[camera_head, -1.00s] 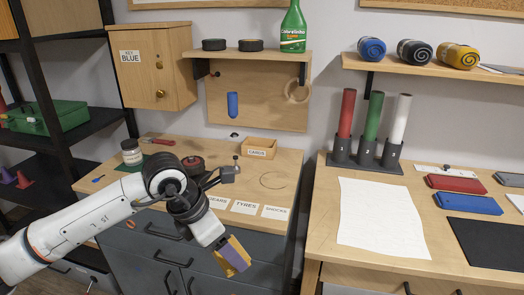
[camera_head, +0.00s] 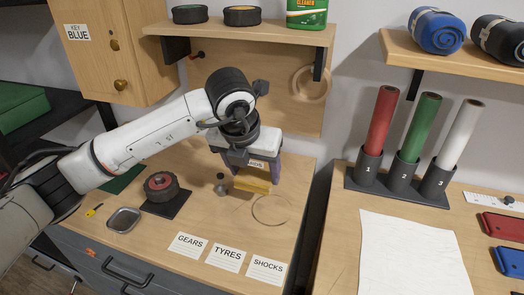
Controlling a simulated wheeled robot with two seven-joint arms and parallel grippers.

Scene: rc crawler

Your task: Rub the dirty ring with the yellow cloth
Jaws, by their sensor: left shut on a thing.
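The dirty ring (camera_head: 270,222) is a thin brown circular mark on the wooden bench top, in the middle right of the head view. The yellow cloth (camera_head: 252,186) is a small folded pad, just behind and left of the ring, by its far edge. My left gripper (camera_head: 252,174) points down, shut on the cloth, its dark purple fingers either side. I cannot tell whether the cloth touches the bench. My right gripper is not in view.
A small knobbed post (camera_head: 220,184) stands left of the cloth, and a wheel (camera_head: 160,186) on a dark mat further left. The GEARS, TYRES and SHOCKS cards (camera_head: 228,258) lie in front. A shelf (camera_head: 250,36) hangs above.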

